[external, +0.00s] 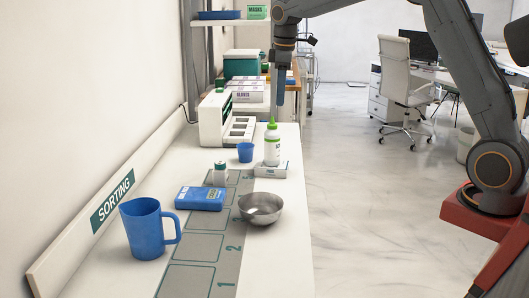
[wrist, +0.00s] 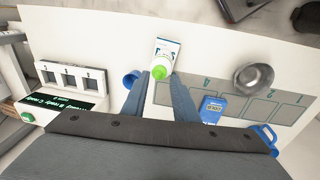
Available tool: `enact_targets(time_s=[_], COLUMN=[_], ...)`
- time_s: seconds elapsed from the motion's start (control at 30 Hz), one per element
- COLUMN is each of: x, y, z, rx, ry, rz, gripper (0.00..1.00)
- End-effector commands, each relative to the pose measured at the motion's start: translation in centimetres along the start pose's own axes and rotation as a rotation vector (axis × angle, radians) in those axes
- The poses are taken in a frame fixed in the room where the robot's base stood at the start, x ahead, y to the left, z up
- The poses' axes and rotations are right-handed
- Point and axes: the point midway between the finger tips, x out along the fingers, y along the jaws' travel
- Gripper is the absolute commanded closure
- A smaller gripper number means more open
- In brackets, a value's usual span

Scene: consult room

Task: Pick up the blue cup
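The small blue cup (external: 245,152) stands upright on the white counter, left of a white bottle with a green cap (external: 272,146). In the wrist view the cup (wrist: 131,77) is beside my left finger, partly hidden by it. My gripper (external: 276,112) hangs over the counter, above and behind the bottle in the external view. In the wrist view my gripper (wrist: 160,76) has its two fingers apart, with the bottle's green cap showing between the tips. I see nothing held. A larger blue mug with a handle (external: 143,230) stands at the near left.
A white box (external: 271,170) lies by the tall bottle. A white slotted rack (external: 214,118) stands behind the cup.

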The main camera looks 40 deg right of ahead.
Motion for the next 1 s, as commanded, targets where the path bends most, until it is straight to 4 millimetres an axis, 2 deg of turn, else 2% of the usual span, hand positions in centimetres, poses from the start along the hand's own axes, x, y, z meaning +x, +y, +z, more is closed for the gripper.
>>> enact_targets(time_s=[0.03,0.1,0.2,0.4,0.8,0.97,1.0], x=[1.1,1.8,2.7,4.1,6.1,8.8,9.8], y=[1.3,2.6,4.0,5.6,7.1,6.8,6.6], z=[-1.9,-3.8,-5.9,-8.5,-11.1,-10.8,-10.7], rx=[-0.052,-0.123,-0.202,-0.311,-0.428,-0.429,-0.429], ry=[-0.001,-0.002,-0.003,-0.006,-0.009,-0.011,-0.012], rz=[0.002,0.007,0.013,0.019,0.027,0.024,0.023], gripper=[0.73,0.73,0.73,0.73,0.73,0.73,0.73])
